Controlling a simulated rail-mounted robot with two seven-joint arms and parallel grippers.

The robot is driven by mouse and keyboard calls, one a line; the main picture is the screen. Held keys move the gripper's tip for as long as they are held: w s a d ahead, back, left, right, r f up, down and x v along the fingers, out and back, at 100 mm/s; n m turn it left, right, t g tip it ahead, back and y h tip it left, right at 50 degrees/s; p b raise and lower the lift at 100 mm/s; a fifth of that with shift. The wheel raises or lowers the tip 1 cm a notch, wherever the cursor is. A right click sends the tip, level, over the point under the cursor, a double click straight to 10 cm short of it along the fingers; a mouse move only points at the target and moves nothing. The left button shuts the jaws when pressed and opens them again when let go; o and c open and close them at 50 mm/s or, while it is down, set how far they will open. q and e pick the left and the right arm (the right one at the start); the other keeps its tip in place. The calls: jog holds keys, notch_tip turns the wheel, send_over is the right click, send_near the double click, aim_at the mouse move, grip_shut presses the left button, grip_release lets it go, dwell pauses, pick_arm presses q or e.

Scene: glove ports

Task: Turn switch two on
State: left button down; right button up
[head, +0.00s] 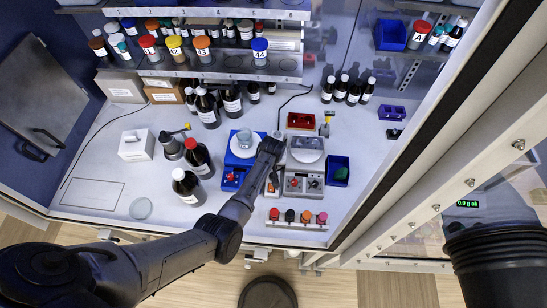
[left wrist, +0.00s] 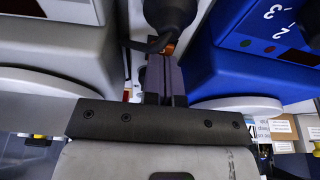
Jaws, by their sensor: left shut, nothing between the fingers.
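My left gripper (head: 272,182) is shut and empty. It points down into the narrow gap between the blue hotplate unit (head: 232,178) and the grey unit (head: 304,184). In the left wrist view its closed fingers (left wrist: 166,78) are close to a small orange part (left wrist: 170,48) under a dark rounded piece (left wrist: 170,14); I cannot tell if they touch. The blue unit's front (left wrist: 270,35) shows the digits 2 and 3 with red and green dots beside them. I cannot make out which part is switch two or its position. My right gripper is out of view.
Dark bottles (head: 188,185) stand left of the blue unit. Shelves of jars (head: 203,48) are behind. The bench's left front is mostly clear.

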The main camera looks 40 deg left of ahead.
pick_arm(q)
jog(key=shift+s+d+r+p, duration=0.25)
jog(key=shift+s+p, duration=0.15)
jog(key=shift+p, duration=0.2)
notch_tip(320, 180, up, 4)
jog(key=p, duration=0.3)
jog(key=shift+w+a+f+p, duration=0.1)
jog(key=shift+p, duration=0.3)
jog(key=v, duration=0.9)
jog(key=shift+s+d+r+b, duration=0.2)
jog(key=shift+s+d+b, duration=0.05)
jog(key=shift+s+b, duration=0.15)
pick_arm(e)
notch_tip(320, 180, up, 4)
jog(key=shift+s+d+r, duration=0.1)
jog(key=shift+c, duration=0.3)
